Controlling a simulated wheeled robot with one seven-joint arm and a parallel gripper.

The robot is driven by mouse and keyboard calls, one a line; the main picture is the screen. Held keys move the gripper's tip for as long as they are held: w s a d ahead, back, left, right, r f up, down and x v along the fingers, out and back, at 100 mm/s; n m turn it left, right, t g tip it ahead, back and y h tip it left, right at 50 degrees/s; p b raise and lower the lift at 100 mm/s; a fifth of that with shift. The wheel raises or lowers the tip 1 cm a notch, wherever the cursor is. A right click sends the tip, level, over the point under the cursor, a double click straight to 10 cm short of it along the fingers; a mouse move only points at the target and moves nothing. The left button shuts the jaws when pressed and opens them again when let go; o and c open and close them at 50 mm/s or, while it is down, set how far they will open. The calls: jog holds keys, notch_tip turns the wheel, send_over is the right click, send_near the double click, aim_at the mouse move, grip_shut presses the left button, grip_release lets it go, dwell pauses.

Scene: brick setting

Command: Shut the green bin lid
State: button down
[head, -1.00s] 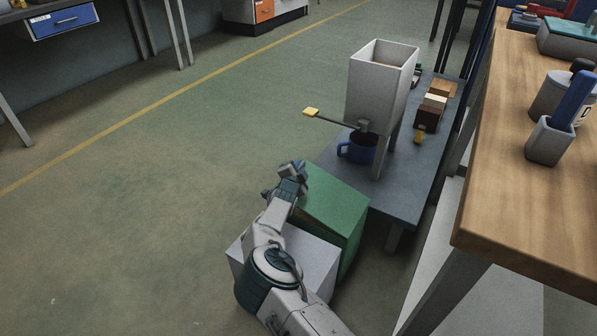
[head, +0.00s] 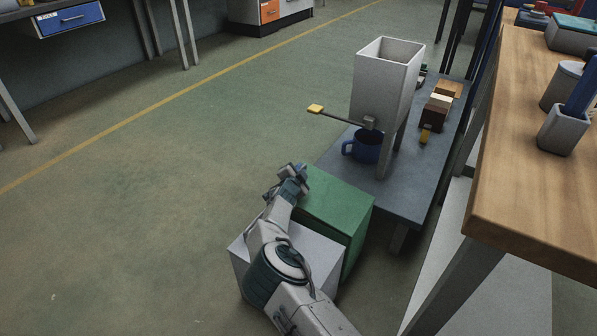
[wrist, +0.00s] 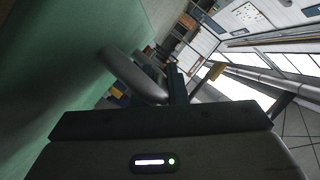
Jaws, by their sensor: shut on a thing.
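The green bin (head: 337,207) stands on the floor in front of the low grey table in the head view. Its flat green top looks level, and no opening into the bin shows. My gripper (head: 287,175) is at the far left edge of that top, and my arm covers part of the bin's near left side. In the wrist view a broad green surface (wrist: 50,75), which looks like the lid, fills the left. A rounded grey bar (wrist: 133,75), apparently the lid's handle, lies beside it at my jaws. My gripper is shut on it; the exact contact is partly hidden.
The low grey table (head: 405,203) holds a grey hopper (head: 380,85) with a yellow-tipped lever (head: 315,109), a blue mug (head: 364,147) and small blocks. A wooden workbench (head: 500,150) stands at right. The floor at left is clear.

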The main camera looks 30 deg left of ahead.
jog(key=c, duration=1.7)
grip_release()
jog(key=shift+w+d+r, duration=0.2)
jog(key=shift+w, duration=0.05)
jog(key=shift+c, duration=0.2)
jog(key=shift+o, duration=1.4)
jog(key=shift+w+d, duration=0.1)
jog(key=shift+s+a+f, duration=0.1)
jog(key=shift+s+a, duration=0.15)
jog(key=shift+s+p, duration=0.3)
jog(key=shift+s, duration=0.15)
jog(key=p+v, duration=0.6)
jog(key=v, duration=0.6)
jog(key=shift+s+d, duration=0.3)
jog(key=shift+r, duration=0.2)
